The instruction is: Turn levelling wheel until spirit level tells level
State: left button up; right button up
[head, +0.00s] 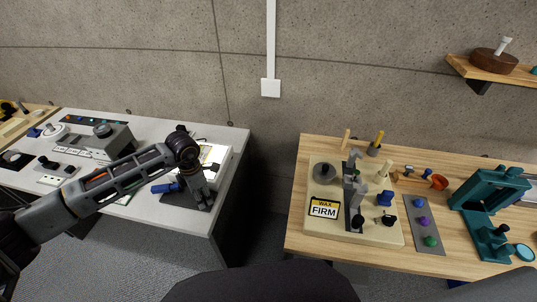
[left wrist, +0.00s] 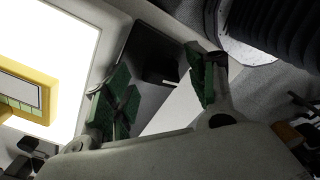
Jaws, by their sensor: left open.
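My left gripper (head: 203,198) hangs fingers-down over the right part of the grey left bench. In the left wrist view its two green-padded fingers (left wrist: 160,88) are apart, with nothing between the pads. A dark plate with a dark block (left wrist: 160,65) lies beyond the fingertips; I cannot tell whether they touch it. A yellow-framed piece with a greenish strip (left wrist: 20,98) lies on a bright white panel (left wrist: 60,40) at left. I cannot tell if it is the spirit level. No levelling wheel can be made out for certain; my gripper and arm hide part of this area.
A blue-handled item (head: 165,187) lies left of my gripper. A grey machine (head: 100,138) stands further left. Across a floor gap, a wooden table (head: 290,238) carries a cream board (head: 330,232) marked "WAX FIRM" and a teal device (head: 485,210). The grey bench's front right is clear.

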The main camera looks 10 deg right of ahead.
pick_arm(q)
jog(key=shift+n+p, duration=1.6)
jog(key=shift+n, duration=0.2)
jog(key=shift+n+p, duration=1.6)
jog(key=shift+n, duration=0.3)
jog(key=shift+n+p, duration=1.6)
jog(key=shift+n, duration=0.5)
jog(key=shift+r+n+p, duration=0.1)
jog(key=shift+n+p, duration=1.15)
jog(key=shift+n, duration=0.45)
notch_tip(320, 180, up, 14)
jog(key=f+b, duration=0.1)
jog(key=b, duration=0.2)
jog(key=s+d+r+h, duration=0.2)
jog(key=d+h, duration=0.2)
jog(key=d, duration=0.3)
jog(key=s+d+r+h, duration=0.2)
jog(key=d+r+h, duration=0.1)
jog(key=d, duration=0.5)
jog(key=s+d+r+m+h, duration=0.1)
jog(key=s+d+r+h, duration=0.1)
jog(key=d+h, duration=0.3)
jog(key=shift+d+r+g, duration=0.15)
jog(key=shift+d+g, duration=0.15)
jog(key=shift+d, duration=1)
